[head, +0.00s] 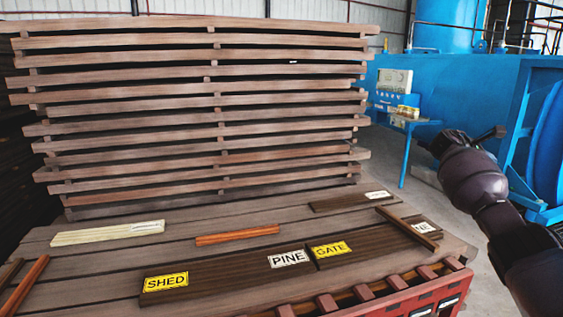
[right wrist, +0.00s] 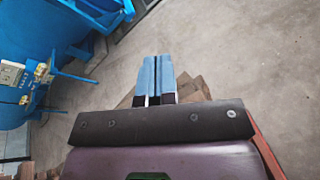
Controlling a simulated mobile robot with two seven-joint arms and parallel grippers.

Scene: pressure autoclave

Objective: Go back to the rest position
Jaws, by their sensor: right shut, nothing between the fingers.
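My right arm (head: 475,182) rises from the lower right of the head view, to the right of the board stack and clear of it. My right gripper (right wrist: 158,78) shows in the right wrist view with its two blue fingers closed side by side. Nothing is held between them. Below the fingers there is bare grey floor and, partly hidden, some wood. My left gripper and left arm are not in the head view.
A tall board stack (head: 200,110) stands at the back of the timber platform. Labelled boards lie in front, with SHED (head: 166,282), PINE (head: 289,258) and GATE (head: 331,250) labels. A red slatted rack (head: 390,290) is at the front. Blue machinery (head: 465,95) stands at right.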

